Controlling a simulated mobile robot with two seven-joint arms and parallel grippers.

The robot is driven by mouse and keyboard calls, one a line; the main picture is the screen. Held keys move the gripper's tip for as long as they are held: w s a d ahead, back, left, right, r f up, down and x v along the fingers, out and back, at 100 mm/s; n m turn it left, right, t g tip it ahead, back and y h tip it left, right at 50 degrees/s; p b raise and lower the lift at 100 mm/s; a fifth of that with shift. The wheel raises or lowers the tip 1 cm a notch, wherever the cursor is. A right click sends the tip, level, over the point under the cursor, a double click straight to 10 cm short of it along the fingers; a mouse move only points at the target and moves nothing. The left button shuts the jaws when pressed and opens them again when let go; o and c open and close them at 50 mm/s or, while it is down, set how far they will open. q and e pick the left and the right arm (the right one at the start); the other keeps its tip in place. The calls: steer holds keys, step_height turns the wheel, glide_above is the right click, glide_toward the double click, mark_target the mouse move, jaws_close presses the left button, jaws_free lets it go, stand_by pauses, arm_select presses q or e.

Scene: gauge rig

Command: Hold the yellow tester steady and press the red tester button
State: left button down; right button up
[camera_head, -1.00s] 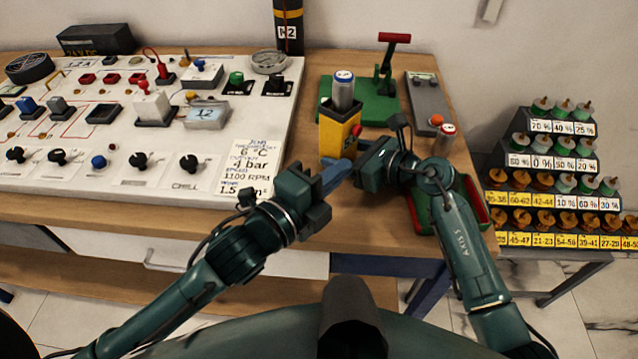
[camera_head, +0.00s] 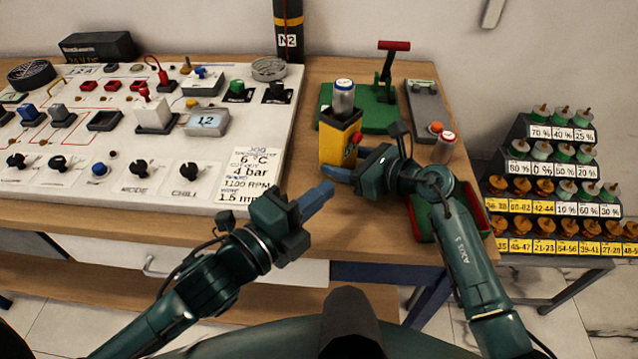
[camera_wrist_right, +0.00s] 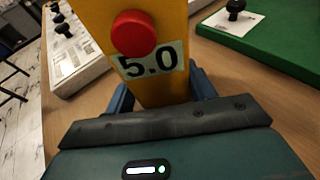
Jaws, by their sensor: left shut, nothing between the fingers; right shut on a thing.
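The yellow tester (camera_head: 338,138) stands upright on the wooden table, with a silver can with a blue-rimmed top (camera_head: 344,97) set in its top. Its red button (camera_head: 357,138) faces my right arm and shows large in the right wrist view (camera_wrist_right: 133,34), above a "5.0" label. My right gripper (camera_head: 345,172) is shut on the lower part of the tester, one finger on each side in the wrist view. My left gripper (camera_head: 318,197) is shut and empty, in front of the table edge, lower left of the tester and apart from it.
A white control panel (camera_head: 110,150) with knobs and switches fills the left of the table. A green base with a red-handled lever (camera_head: 385,110) stands behind the tester. A grey box (camera_head: 428,108) and a red-and-green tray (camera_head: 475,205) are at the right. A tiered rack (camera_head: 560,180) stands farther right.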

steer(key=o, duration=0.8)
steer(key=shift+o, duration=0.2)
